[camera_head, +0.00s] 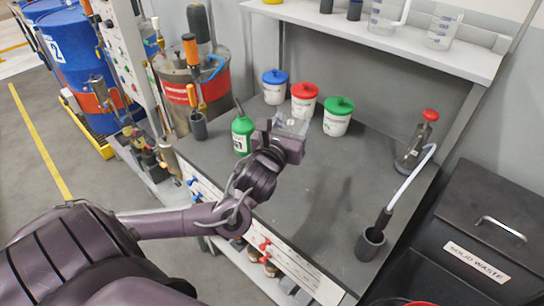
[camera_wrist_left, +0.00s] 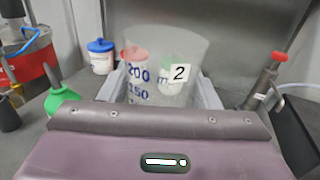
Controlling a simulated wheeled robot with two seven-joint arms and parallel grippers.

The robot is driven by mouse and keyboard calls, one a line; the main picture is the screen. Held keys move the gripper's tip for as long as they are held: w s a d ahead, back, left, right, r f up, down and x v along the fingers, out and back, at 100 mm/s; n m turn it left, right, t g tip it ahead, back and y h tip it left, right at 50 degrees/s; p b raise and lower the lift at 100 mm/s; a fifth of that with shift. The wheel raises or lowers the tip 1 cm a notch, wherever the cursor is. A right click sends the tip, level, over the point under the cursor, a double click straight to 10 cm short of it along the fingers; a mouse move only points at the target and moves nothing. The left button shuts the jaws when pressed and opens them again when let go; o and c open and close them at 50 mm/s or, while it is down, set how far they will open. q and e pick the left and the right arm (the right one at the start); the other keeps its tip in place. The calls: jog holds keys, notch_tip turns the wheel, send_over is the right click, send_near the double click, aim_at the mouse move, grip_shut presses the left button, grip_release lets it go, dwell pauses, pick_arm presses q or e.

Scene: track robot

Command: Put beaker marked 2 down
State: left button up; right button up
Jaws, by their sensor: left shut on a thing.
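The beaker marked 2 (camera_wrist_left: 165,72) is clear, with blue volume marks and a white "2" label. In the left wrist view it stands between the grey fingers of my left gripper (camera_wrist_left: 165,92), which is shut on it. In the head view my left gripper (camera_head: 290,128) is over the dark bench top (camera_head: 320,200), and the beaker (camera_head: 292,122) is mostly hidden behind it. I cannot tell whether the beaker's base touches the bench. My right gripper is not in view.
Blue-lidded (camera_head: 275,88), red-lidded (camera_head: 305,100) and green-lidded (camera_head: 338,117) jars stand behind the gripper. A green bottle (camera_head: 242,133) is close to its left. A red-topped metal flask (camera_head: 415,145) and black holder (camera_head: 370,244) are right. The middle bench is clear. Other beakers (camera_head: 442,30) stand on the shelf.

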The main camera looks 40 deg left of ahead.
pick_arm(q)
jog(key=shift+w+a+f, duration=0.15)
jog(key=shift+w+a, duration=0.1)
jog(key=shift+a, duration=0.5)
notch_tip(320, 180, down, 14)
jog(key=shift+f+p, duration=0.1)
jog(key=shift+p, duration=0.3)
jog(key=shift+f, duration=2.35)
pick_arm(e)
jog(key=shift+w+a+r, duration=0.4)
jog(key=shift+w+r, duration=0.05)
pick_arm(q)
jog(key=shift+f, duration=0.15)
jog(key=o, duration=1)
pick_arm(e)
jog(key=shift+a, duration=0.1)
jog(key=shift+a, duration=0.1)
